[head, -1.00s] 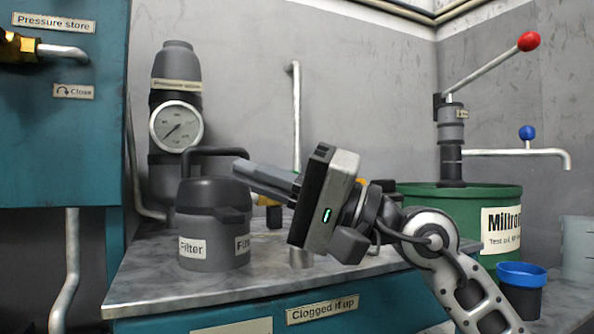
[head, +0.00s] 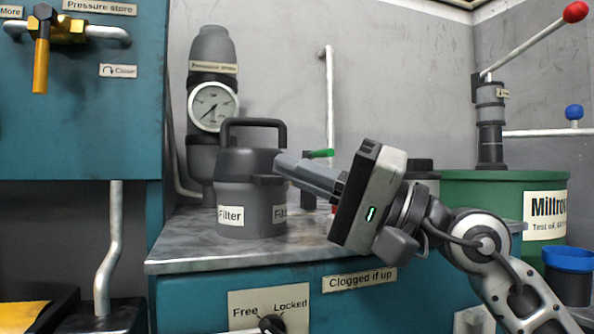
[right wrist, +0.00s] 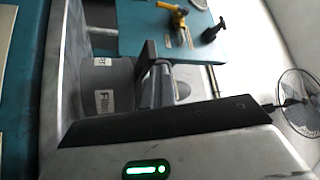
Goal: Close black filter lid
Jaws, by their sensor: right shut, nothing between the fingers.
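The dark grey filter (head: 235,195) stands upright on the bench, with its lid and arched black handle (head: 253,124) on top. The lid appears to sit on the body; whether it is locked I cannot tell. A small lug (head: 267,180) sticks out at the lid's side. My right gripper (head: 282,165) is shut and empty, its fingertips at the right side of the lid near the lug; contact I cannot tell. In the right wrist view the filter (right wrist: 112,97) shows beside the fingers (right wrist: 155,88). My left gripper is not in view.
A pressure gauge (head: 212,106) on a grey cylinder stands behind the filter. A green oil drum (head: 470,215) with a red-knobbed lever pump is at the right. A Free/Locked knob (head: 272,325) is on the bench front. The bench (head: 185,255) is clear left of the filter.

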